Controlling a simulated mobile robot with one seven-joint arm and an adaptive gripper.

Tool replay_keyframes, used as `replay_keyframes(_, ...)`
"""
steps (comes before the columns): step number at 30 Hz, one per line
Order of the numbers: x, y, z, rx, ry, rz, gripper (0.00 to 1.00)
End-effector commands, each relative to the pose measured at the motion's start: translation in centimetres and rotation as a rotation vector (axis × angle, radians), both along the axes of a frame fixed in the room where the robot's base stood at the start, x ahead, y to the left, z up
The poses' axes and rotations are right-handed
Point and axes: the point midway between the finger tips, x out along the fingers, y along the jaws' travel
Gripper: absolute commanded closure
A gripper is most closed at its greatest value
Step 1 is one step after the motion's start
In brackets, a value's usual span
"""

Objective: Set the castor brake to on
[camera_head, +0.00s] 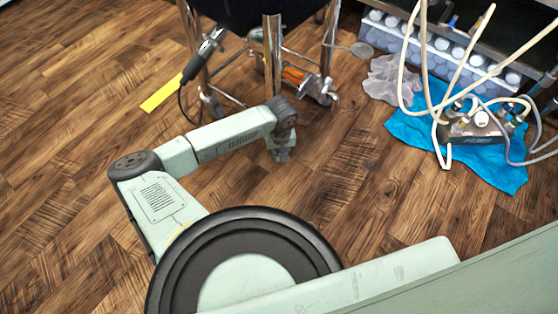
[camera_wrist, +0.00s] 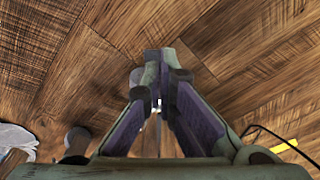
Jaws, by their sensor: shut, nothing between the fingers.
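A dark vessel (camera_head: 255,12) stands on metal legs with castors at the top of the head view. One castor (camera_head: 322,92) is on the right, beside an orange part (camera_head: 293,74); another castor (camera_head: 211,104) is on the left. Which piece is the brake lever, and how it is set, is too small to tell. My gripper (camera_head: 281,156) points down over bare floor, in front of the stand and apart from both castors. In the wrist view my gripper (camera_wrist: 158,62) is shut and empty, with wood floor beyond its fingers.
A black-and-silver device (camera_head: 205,52) with a cable leans near the left leg beside a yellow strip (camera_head: 162,93). A crumpled clear sheet (camera_head: 388,78), a blue cloth (camera_head: 500,168) with a pump (camera_head: 475,126) and hoses, and a crate (camera_head: 440,62) of bottles lie right. Left floor is clear.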

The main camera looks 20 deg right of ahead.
Motion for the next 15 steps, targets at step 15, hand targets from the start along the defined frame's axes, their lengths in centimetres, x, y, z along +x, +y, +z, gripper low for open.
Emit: replay_keyframes(15,0.3,0.0,-2.4,0.0,0.0,0.0,1.0)
